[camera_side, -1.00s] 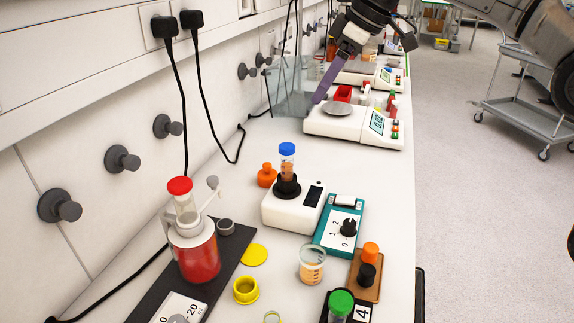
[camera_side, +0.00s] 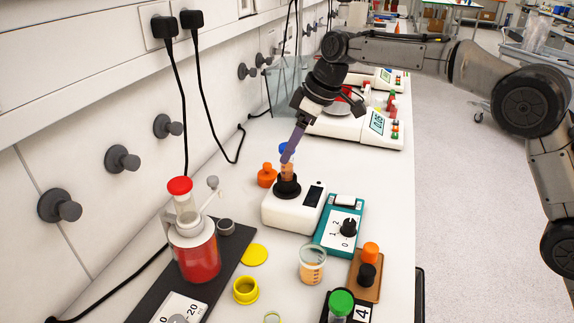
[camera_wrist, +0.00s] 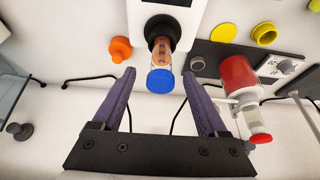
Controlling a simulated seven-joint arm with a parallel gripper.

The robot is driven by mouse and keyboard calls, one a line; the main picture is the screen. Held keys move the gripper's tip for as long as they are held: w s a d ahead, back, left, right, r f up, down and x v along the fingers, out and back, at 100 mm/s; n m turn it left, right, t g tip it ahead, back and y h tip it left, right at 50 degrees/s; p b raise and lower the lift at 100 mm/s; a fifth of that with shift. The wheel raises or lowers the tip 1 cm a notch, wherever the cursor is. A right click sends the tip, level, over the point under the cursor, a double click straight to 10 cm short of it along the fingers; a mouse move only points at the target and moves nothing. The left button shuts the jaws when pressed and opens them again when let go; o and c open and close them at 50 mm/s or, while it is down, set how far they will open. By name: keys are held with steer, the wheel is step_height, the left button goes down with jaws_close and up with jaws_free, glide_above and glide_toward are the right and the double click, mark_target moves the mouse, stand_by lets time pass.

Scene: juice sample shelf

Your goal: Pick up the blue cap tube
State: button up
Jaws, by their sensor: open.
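The blue cap tube (camera_wrist: 160,75) stands in the black holder of a small white device, with orange contents and a blue cap. In the side view its cap (camera_side: 283,148) is partly hidden behind a purple finger. My gripper (camera_side: 288,156) is at the tube's upper part, coming down from above at a tilt. In the wrist view my gripper (camera_wrist: 158,78) is open, one purple finger on each side of the tube's cap end, with gaps on both sides. I cannot tell how deep the fingers reach along the tube.
The white device (camera_side: 292,210) stands beside a teal dial box (camera_side: 337,228). An orange stoppered piece (camera_side: 267,175) is just left of the tube. A red-filled bottle (camera_side: 198,255) stands nearer on a dark base. A white scale (camera_side: 350,126) is behind.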

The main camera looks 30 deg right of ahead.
mark_target(287, 168)
steer(key=x, duration=0.4)
steer(key=shift+s+f, duration=0.1)
steer(key=shift+f, duration=0.1)
steer(key=shift+c, duration=0.2)
jaws_close()
